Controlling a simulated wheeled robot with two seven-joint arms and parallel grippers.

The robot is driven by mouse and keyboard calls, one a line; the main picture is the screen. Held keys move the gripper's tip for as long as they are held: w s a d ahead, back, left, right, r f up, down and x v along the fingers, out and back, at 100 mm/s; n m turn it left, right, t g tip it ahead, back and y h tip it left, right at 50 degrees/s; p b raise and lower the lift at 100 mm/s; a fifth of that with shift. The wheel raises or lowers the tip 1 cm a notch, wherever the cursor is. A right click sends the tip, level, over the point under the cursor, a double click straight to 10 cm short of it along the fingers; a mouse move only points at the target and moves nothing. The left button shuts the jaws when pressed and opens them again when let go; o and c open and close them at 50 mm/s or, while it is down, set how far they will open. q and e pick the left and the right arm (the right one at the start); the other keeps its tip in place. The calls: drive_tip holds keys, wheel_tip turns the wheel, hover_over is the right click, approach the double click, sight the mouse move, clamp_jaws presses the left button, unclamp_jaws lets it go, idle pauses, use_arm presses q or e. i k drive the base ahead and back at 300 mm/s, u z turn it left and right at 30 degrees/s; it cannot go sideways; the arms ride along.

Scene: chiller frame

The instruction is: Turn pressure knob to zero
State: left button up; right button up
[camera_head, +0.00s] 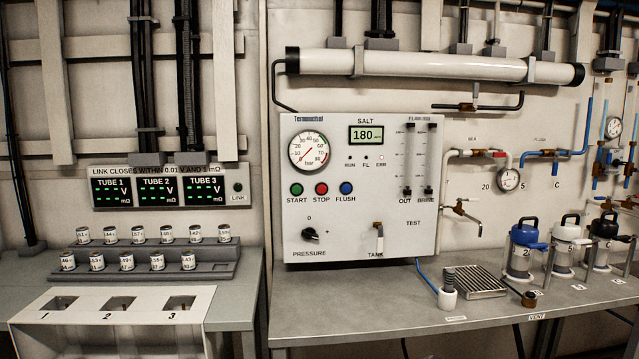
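The black pressure knob (310,234) sits at the lower left of the white control panel (400,255), above the word PRESSURE. A "0" is printed above the knob and a "+" to its right. The knob's pointer is too small to read for certain. The round pressure gauge (309,151), marked in bar, is at the panel's upper left; its red needle lies diagonally and its reading is unclear. Neither of my grippers is in view, and nothing covers the knob.
Green START (296,189), red STOP (321,189) and blue FLUSH (346,188) buttons are above the knob. A tank valve handle (379,235) is to its right. The grey bench (350,310) is clear in front of the panel. A drain grate (474,283) and bottles stand farther right.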

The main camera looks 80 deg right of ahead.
sight(309, 233)
drive_tip(key=z, duration=2.75)
drive_tip(key=k, duration=0.6)
drive_tip(key=u, duration=0.6)
drive_tip(key=i, duration=1.1)
drive_tip(key=u, duration=0.25)
